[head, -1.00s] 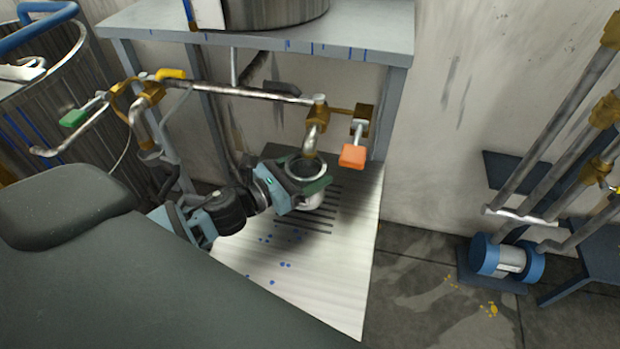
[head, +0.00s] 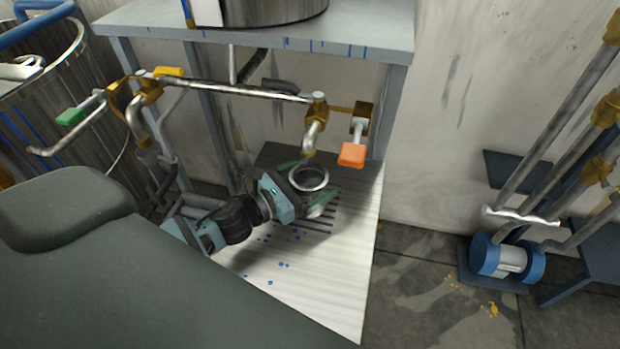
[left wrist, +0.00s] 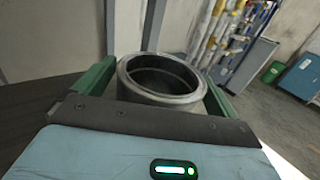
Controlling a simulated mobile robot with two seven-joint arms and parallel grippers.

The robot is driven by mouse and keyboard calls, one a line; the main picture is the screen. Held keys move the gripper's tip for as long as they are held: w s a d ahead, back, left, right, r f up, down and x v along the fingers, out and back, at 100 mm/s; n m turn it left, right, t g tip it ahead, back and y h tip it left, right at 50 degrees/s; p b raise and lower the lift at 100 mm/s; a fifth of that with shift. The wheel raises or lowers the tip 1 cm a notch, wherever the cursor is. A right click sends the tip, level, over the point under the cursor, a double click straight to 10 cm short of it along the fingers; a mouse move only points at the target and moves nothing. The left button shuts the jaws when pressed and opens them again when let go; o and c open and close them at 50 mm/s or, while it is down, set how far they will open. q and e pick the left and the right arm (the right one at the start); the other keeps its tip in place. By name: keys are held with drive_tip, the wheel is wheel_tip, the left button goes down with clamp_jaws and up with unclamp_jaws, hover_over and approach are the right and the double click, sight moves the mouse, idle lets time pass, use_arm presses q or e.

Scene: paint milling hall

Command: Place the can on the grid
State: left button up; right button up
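The can (head: 309,179) is a metal, open-topped cylinder with a pale rim and a dark inside. It appears upright over the slotted grid (head: 312,224) in the pale floor plate, below the outlet pipe. Its base is hidden, so contact with the grid cannot be seen clearly. My left gripper (head: 306,184) has its green fingers spread on either side of the can, apparently apart from it. In the left wrist view the can (left wrist: 162,80) sits between the two green fingers. My right gripper is not in view.
The brass outlet pipe (head: 314,130) and an orange valve handle (head: 352,155) hang close above the can. A grey bench (head: 360,35) stands behind. A blue pump (head: 507,257) and pipes are at the right.

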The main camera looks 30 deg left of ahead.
use_arm(q)
drive_tip(key=shift+r, duration=0.2)
drive_tip(key=v, duration=0.5)
drive_tip(key=b+v, duration=0.1)
drive_tip(key=v, duration=0.4)
drive_tip(key=shift+s+a+f+b, duration=0.1)
drive_tip(key=shift+s+f+b, duration=0.1)
drive_tip(key=shift+b, duration=0.1)
drive_tip(key=shift+s+a+r, duration=0.1)
drive_tip(key=shift+s+a, duration=0.2)
drive_tip(key=shift+s, duration=0.4)
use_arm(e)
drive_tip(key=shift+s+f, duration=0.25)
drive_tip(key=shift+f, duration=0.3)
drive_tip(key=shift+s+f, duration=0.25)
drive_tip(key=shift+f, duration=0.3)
use_arm(q)
drive_tip(key=shift+a, duration=0.1)
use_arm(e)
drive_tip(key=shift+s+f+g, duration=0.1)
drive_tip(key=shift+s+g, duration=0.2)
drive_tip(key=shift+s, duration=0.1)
